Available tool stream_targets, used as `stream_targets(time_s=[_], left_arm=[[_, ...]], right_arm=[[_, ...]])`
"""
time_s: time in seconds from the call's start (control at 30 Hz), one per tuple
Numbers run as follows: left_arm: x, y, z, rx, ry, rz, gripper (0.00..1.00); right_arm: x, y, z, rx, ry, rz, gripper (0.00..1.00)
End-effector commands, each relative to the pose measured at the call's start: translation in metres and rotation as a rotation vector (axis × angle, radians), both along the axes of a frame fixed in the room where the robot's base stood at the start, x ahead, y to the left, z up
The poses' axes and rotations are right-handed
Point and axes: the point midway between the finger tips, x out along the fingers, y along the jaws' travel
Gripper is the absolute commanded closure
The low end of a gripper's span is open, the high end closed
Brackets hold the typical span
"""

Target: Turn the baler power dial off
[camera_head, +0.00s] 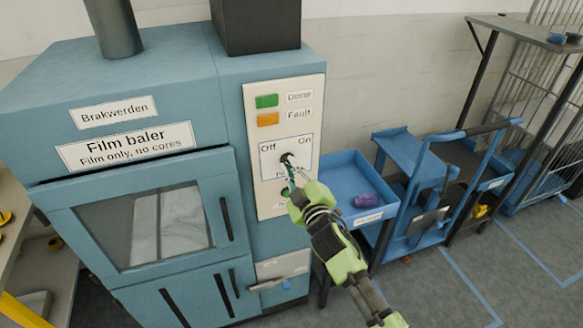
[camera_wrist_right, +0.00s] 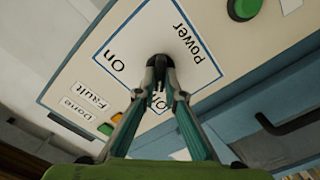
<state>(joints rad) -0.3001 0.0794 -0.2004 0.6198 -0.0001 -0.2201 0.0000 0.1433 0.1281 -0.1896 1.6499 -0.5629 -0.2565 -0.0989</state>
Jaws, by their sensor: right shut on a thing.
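The film baler (camera_head: 130,220) is a blue cabinet at the left of the head view. Its pale control panel (camera_head: 262,205) carries a black power dial (camera_head: 287,158) between the words Off and On. My right gripper (camera_head: 290,172) reaches up from below right. In the right wrist view, my right gripper (camera_wrist_right: 160,70) has its fingertips shut on the black dial (camera_wrist_right: 159,60). The word On shows clear of the fingers, while Off is partly hidden behind them. I cannot tell the dial's exact setting. My left gripper is not in view.
Green Done (camera_head: 266,101) and orange Fault (camera_head: 268,119) lights sit above the dial. A green button (camera_wrist_right: 243,8) is also on the panel. A blue tray (camera_head: 345,160) holding a purple item and a blue cart (camera_head: 410,245) stand right of the baler.

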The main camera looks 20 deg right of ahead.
Motion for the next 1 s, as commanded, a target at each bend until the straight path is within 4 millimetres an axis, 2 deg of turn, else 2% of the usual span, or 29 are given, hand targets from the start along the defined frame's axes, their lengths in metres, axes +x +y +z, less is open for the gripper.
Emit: stream_targets(time_s=[0.27,0.3,0.33,0.77,0.87,1.0], left_arm=[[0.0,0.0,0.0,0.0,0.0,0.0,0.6],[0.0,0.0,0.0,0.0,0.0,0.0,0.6],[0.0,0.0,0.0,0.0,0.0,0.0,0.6],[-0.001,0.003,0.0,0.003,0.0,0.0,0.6],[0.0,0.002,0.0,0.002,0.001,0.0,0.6],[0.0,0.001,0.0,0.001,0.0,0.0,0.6]], right_arm=[[0.0,0.0,0.001,-0.004,-0.003,0.0,1.0],[0.0,0.0,0.001,-0.004,-0.003,0.0,0.8],[0.0,0.0,0.001,-0.004,-0.002,0.001,0.74],[-0.005,0.0,0.0,-0.001,0.0,0.0,0.74],[-0.018,0.0,-0.001,-0.001,0.001,0.001,0.74],[-0.047,-0.001,-0.002,0.0,0.001,0.001,0.74]])
